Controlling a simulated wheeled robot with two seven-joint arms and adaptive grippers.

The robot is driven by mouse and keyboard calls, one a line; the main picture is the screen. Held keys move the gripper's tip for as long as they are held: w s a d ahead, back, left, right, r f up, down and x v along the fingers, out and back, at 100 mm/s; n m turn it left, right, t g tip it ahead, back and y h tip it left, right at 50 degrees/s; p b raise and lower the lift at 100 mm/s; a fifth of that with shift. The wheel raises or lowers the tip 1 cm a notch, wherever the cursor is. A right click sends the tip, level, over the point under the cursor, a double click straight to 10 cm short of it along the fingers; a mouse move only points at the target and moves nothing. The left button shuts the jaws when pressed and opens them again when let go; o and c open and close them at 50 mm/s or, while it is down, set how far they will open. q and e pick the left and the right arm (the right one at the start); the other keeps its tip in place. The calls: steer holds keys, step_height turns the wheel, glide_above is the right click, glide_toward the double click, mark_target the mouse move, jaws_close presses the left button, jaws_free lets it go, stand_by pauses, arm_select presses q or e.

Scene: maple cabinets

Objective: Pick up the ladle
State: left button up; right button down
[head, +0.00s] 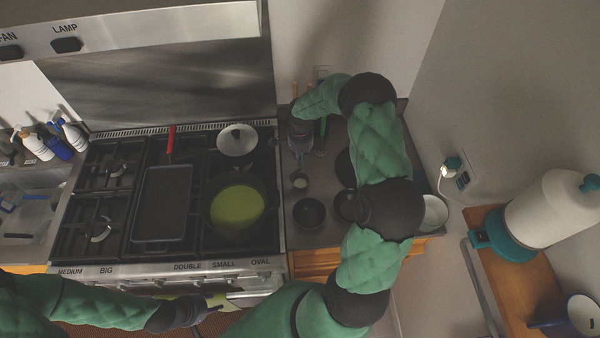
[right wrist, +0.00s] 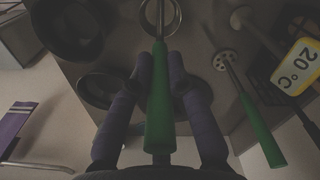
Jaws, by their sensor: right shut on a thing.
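The ladle has a green handle (right wrist: 160,105) and a round metal bowl end, which shows at the top of the right wrist view. In the head view its small round bowl (head: 299,180) hangs below my right gripper (head: 300,150) over the counter right of the stove. My right gripper, also in the right wrist view (right wrist: 160,65), is shut on the green handle, with a finger on each side. My left gripper (head: 215,300) is low by the oven front; its fingers are too unclear to tell open from shut.
Dark bowls (head: 309,212) stand on the counter.

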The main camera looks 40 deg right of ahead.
steer(key=shift+w+r, duration=0.1)
steer(key=shift+r, duration=0.7)
steer(key=s+a+r+b, duration=0.3)
steer(key=s+a+r, duration=0.6)
steer(key=s+r, duration=0.1)
steer(key=shift+s+r+b, duration=0.4)
steer(key=shift+r, duration=0.3)
steer(key=shift+a, duration=0.1)
